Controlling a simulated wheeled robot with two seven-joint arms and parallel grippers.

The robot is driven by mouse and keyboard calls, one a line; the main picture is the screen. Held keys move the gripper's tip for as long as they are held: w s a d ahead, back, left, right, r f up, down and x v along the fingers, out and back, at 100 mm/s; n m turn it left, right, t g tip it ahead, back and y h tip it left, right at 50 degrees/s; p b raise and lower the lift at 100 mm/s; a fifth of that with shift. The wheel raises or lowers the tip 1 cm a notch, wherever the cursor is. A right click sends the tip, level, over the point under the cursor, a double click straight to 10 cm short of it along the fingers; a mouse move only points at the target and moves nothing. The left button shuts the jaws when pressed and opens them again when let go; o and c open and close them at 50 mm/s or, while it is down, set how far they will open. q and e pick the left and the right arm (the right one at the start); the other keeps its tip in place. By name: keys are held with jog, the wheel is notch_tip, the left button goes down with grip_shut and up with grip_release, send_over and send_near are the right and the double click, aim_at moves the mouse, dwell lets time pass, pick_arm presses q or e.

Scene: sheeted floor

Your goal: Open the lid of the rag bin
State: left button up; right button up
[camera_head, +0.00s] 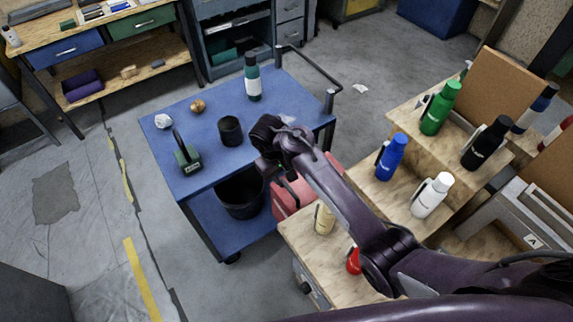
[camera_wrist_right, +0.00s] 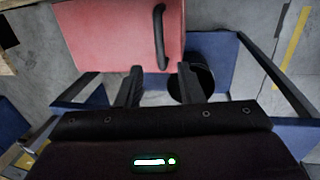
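The rag bin appears to be the red box (camera_head: 283,204) between the blue cart and the wooden bench, partly hidden behind my right arm in the head view. In the right wrist view its flat red top (camera_wrist_right: 105,28) fills the upper middle, with a curved black handle (camera_wrist_right: 159,35) near its right side. My right gripper (camera_wrist_right: 162,72) is open, its two fingers apart below the handle's near end; whether they touch it is unclear. In the head view the right gripper (camera_head: 273,168) is small and dark above the bin. My left gripper is not in view.
The blue cart (camera_head: 205,165) carries a black cup (camera_head: 230,130), a bottle (camera_head: 252,80) and small items, with a black bucket (camera_head: 240,192) on its lower shelf. Several bottles, including a white one (camera_head: 431,196), stand on the wooden bench at right. Floor at left is clear.

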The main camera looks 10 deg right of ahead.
aim_at(289, 187)
jog(key=f, duration=0.3)
jog(key=d+f, duration=0.1)
jog(key=f, duration=0.2)
jog(key=shift+w+d, duration=0.1)
jog(key=shift+w, duration=0.05)
jog(key=shift+f, duration=0.35)
jog(key=shift+d+f, duration=0.1)
jog(key=shift+f, duration=0.1)
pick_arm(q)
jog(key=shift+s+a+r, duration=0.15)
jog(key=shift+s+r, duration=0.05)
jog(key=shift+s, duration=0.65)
pick_arm(e)
grip_shut()
